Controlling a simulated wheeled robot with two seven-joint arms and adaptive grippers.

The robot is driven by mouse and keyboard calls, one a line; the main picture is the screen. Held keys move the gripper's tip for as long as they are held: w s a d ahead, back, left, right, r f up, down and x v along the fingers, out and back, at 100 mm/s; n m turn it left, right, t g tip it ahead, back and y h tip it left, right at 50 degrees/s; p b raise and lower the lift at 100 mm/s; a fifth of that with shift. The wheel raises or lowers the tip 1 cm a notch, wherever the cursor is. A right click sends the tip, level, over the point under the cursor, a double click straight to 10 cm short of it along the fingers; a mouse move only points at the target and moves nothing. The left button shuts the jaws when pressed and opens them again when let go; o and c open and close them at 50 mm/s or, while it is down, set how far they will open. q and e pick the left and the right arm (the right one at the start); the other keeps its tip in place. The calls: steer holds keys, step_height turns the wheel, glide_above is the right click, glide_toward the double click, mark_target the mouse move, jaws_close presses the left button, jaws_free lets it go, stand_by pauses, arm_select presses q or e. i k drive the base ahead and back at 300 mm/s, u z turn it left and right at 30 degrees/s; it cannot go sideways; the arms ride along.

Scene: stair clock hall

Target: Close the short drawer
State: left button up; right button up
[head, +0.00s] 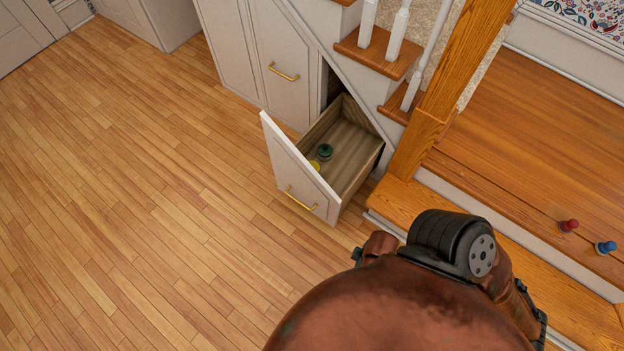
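The short drawer (303,178) stands pulled out from the white cabinet under the stairs, low above the floor. It has a slanted white front with a brass handle (301,199) and a wooden inside. A green object (325,151) and a yellow object (314,165) lie in it, near its front. My own arm or body parts fill the bottom right of the view, short of the drawer and apart from it in the picture. Neither gripper's fingers can be made out.
A closed taller front (284,45) with a brass handle is left of the drawer. A wooden newel post (440,90) and steps stand to its right. A red peg (569,225) and a blue peg (606,247) are on the wooden landing. The plank floor (140,190) at left is clear.

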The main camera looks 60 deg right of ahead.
mark_target(358, 146)
steer(key=z, duration=0.6)
steer(key=k, duration=0.7)
steer(key=u, duration=0.65)
steer(key=k, duration=0.8)
steer(key=u, duration=0.4)
steer(key=i, duration=1.35)
steer(key=z, duration=1.55)
steer(key=i, duration=0.75)
steer(key=z, duration=0.9)
